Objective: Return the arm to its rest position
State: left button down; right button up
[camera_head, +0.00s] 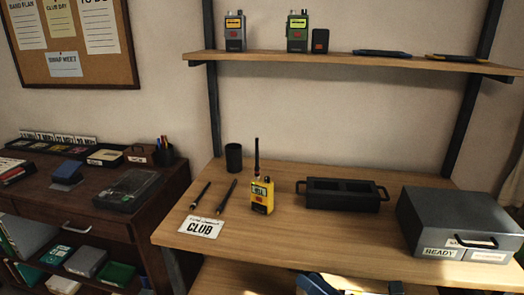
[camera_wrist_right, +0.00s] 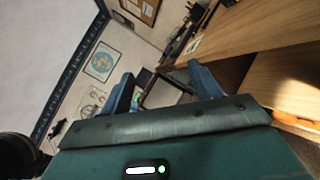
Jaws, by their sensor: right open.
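My right gripper (camera_head: 345,286) shows only in part at the bottom edge of the head view, below and in front of the bench's front edge. In the right wrist view its two blue fingers stand apart, and the gripper (camera_wrist_right: 164,88) is open with nothing between the fingers. A yellow radio (camera_head: 262,196) with a black antenna stands upright on the wooden bench (camera_head: 310,240), well away from the gripper. My left gripper is in neither view.
The bench also holds a CLUB card (camera_head: 200,228), two dark sticks, a black cup (camera_head: 234,157), a black handled rack (camera_head: 343,194) and a grey READY case (camera_head: 455,225). A shelf (camera_head: 350,61) with radios hangs above. A dark cabinet (camera_head: 120,220) stands left.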

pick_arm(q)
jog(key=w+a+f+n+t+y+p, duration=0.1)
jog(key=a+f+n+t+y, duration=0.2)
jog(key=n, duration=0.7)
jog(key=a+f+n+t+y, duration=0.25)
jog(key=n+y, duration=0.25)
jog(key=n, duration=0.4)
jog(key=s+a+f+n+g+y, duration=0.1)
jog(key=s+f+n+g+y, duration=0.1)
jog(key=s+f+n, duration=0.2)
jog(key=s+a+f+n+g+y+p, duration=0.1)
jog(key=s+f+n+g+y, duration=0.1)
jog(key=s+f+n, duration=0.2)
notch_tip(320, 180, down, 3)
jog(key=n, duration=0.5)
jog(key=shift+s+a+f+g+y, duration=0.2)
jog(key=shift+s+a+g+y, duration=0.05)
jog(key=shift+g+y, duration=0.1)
pick_arm(e)
jog(key=s+d+f+m+g+h, duration=0.1)
jog(key=s+f+m+h, duration=0.4)
jog(key=m, duration=1.1)
jog(key=s+d+f+m+g+h, duration=0.2)
jog(key=s+f+m+h, duration=0.3)
jog(key=f+m, duration=0.6)
jog(key=s+d+m, duration=0.1)
jog(key=s+m, duration=0.1)
jog(key=m, duration=0.4)
jog(key=shift+s+f+h, duration=0.3)
jog(key=shift+s, duration=0.05)
